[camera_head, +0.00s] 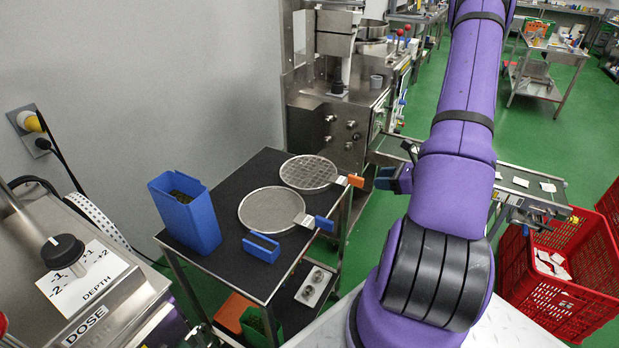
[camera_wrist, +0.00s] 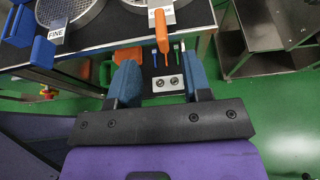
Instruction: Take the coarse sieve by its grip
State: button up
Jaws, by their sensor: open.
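The coarse sieve (camera_head: 308,172), a round mesh disc with a wider weave, lies at the far right of the black-topped table. Its orange grip (camera_head: 355,181) sticks out past the table's right edge. In the wrist view the orange grip (camera_wrist: 161,32) is at the top, beyond and between my fingers, with a pale, hard-to-read label behind it. My gripper (camera_wrist: 161,82) is open and empty, its blue fingertips apart from the grip. In the head view my gripper (camera_head: 384,178) is just right of the grip, partly hidden by my arm.
The fine sieve (camera_head: 271,210), with a blue grip (camera_head: 323,223), lies beside it, nearer. A blue bin (camera_head: 186,213) and blue scoop-like piece (camera_head: 261,247) share the table (camera_head: 221,257). A steel machine (camera_head: 333,120) stands behind. A conveyor (camera_head: 529,185) and red crates (camera_head: 566,285) are right.

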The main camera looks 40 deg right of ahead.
aim_at(355, 185)
jog(key=x, duration=0.9)
jog(key=shift+w+f, duration=0.25)
jog(key=shift+f, duration=0.15)
grip_shut()
